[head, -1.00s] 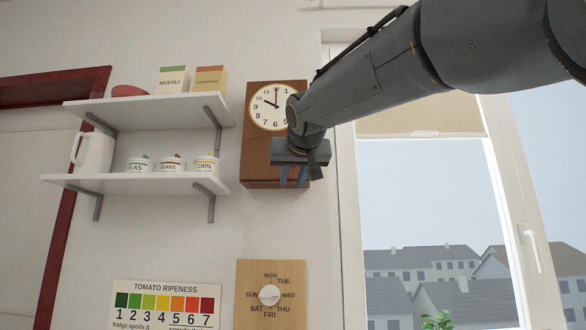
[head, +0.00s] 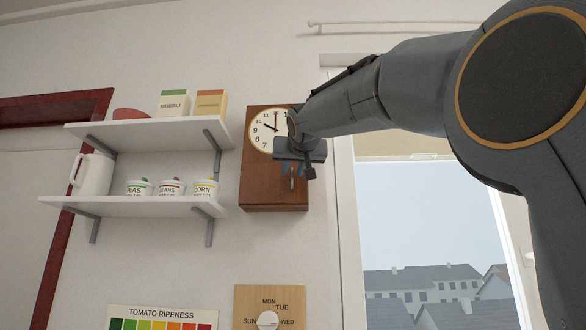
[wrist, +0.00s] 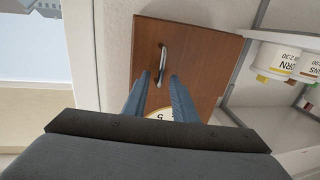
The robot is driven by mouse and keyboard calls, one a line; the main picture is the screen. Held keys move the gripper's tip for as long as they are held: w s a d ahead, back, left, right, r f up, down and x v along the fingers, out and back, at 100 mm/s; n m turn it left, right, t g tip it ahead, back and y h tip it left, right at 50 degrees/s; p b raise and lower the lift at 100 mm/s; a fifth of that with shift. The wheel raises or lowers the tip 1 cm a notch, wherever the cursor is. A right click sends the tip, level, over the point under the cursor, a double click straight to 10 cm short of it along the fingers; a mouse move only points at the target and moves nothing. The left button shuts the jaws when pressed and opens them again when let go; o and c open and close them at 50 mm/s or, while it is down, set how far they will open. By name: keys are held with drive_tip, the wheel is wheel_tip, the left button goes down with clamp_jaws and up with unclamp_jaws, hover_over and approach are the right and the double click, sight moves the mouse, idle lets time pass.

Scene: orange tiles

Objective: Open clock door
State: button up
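The clock (head: 262,188) is a brown wooden box on the wall with a round white dial. Its door is shut as far as I can see. A small metal handle (head: 292,182) stands low on the door, near its right edge. In the wrist view the clock door (wrist: 207,62) appears upside down, with the handle (wrist: 162,62) just beyond my fingertips and roughly between their lines. My gripper (head: 292,170) is open and empty in front of the door, a little above the handle in the head view; its fingers also show in the wrist view (wrist: 159,76). My arm hides the dial's right side.
Two white shelves (head: 130,207) with jars, a jug and boxes hang left of the clock. A window (head: 430,225) is to the right. A wooden weekday dial board (head: 285,297) and a tomato ripeness chart (head: 160,313) are below. The wall directly beneath the clock is clear.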

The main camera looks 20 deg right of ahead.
clamp_jaws()
idle(1.4)
